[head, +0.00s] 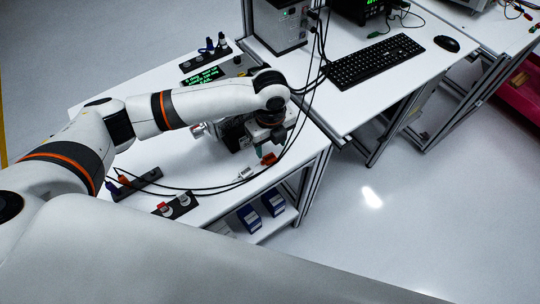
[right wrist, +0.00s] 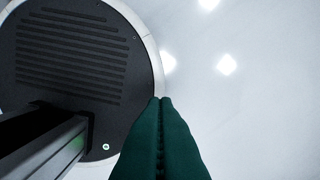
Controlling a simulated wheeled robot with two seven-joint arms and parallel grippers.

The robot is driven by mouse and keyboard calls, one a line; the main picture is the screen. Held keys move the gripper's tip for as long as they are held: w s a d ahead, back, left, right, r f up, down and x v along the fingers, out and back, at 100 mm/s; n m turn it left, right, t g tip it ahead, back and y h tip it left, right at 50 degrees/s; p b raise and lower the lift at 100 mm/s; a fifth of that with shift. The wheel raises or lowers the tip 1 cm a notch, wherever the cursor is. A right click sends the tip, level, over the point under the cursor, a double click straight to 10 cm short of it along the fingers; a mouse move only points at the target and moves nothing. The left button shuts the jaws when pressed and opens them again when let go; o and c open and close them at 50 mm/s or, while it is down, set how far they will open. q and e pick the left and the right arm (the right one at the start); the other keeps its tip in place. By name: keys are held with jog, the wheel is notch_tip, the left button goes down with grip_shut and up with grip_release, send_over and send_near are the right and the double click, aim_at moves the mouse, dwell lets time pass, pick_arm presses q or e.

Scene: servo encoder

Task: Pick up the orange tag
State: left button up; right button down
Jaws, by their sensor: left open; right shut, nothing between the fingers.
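An orange piece (head: 268,159), which looks like the orange tag, is at the right part of the white table (head: 205,165) in the head view. It is small, and its shape is hard to make out.
Black cables (head: 215,190) run across the table near the left gripper. A dark strip with a red-topped part (head: 175,207) lies at the front edge. A green-lit display (head: 202,77) is behind the arm. A keyboard (head: 373,61) and mouse (head: 446,43) are on another table.

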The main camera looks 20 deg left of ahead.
aim_at(269, 156)
pick_arm(q)
jog(key=f, duration=0.2)
jog(key=f+p, duration=0.1)
jog(key=shift+s+a+f, duration=0.2)
jog(key=shift+s+f, duration=0.05)
jog(key=shift+f, duration=0.5)
jog(key=shift+w, duration=0.1)
jog(key=c, duration=0.9)
jog(key=shift+c, duration=0.7)
pick_arm(e)
jog(key=shift+w+a+r, duration=0.1)
jog(key=shift+w+r, duration=0.65)
jog(key=shift+w, duration=0.2)
